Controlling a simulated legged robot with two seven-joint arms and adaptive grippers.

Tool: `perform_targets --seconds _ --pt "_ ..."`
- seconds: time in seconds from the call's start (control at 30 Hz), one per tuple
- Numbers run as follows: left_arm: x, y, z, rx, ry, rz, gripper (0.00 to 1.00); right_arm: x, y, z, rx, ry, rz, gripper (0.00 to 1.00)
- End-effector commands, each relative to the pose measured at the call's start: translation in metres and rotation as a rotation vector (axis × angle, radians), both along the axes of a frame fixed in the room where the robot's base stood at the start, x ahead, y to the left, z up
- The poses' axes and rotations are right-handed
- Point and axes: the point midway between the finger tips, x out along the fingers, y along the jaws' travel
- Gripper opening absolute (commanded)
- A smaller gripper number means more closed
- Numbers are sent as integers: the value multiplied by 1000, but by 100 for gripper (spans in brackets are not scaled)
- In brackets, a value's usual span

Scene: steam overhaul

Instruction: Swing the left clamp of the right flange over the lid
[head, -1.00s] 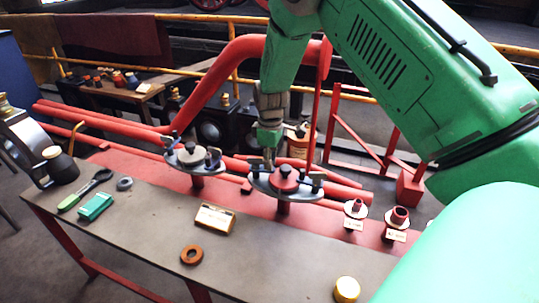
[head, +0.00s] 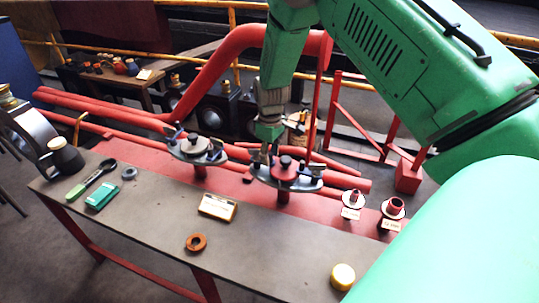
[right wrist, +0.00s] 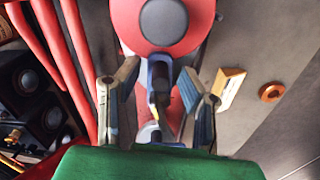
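The right flange (head: 300,187) stands on the bench with a red lid (head: 284,172) and dark knob on top. The lid also shows at the top of the right wrist view (right wrist: 140,35). A blue-and-dark clamp (head: 317,173) stands at its right edge. The left clamp (right wrist: 158,85) shows blue and black beside the lid in the right wrist view. My right gripper (head: 266,156) is at the flange's left edge and partly hides this clamp in the head view. Its fingers (right wrist: 155,110) are apart, one on each side of the clamp; contact is unclear. My left gripper is out of view.
The left flange (head: 200,150) with a grey lid and its own clamps stands close on the left. Red pipes (head: 105,112) run behind. A label block (head: 218,207), a brown ring (head: 196,242) and a yellow cap (head: 343,276) lie on the grey bench (head: 150,215).

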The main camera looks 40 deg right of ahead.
Motion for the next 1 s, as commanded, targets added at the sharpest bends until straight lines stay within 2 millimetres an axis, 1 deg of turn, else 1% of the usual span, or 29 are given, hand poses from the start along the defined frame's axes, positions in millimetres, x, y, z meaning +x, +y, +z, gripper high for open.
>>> perform_targets --seconds 0.07,0.17,0.27,0.5,0.63,0.8,1.0 --pt "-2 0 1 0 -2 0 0 0 0 2 0 -1 0 35" --pt "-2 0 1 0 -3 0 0 1 0 12 0 -3 1 35" --pt "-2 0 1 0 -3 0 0 2 0 29 -1 -4 2 35" --pt "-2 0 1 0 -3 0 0 2 -1 80 0 -2 1 35" --pt "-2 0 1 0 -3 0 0 2 -1 101 0 -1 1 35" --pt "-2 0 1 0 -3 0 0 2 -1 116 1 1 -1 35" --pt "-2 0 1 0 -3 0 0 1 -2 118 1 3 -1 35"
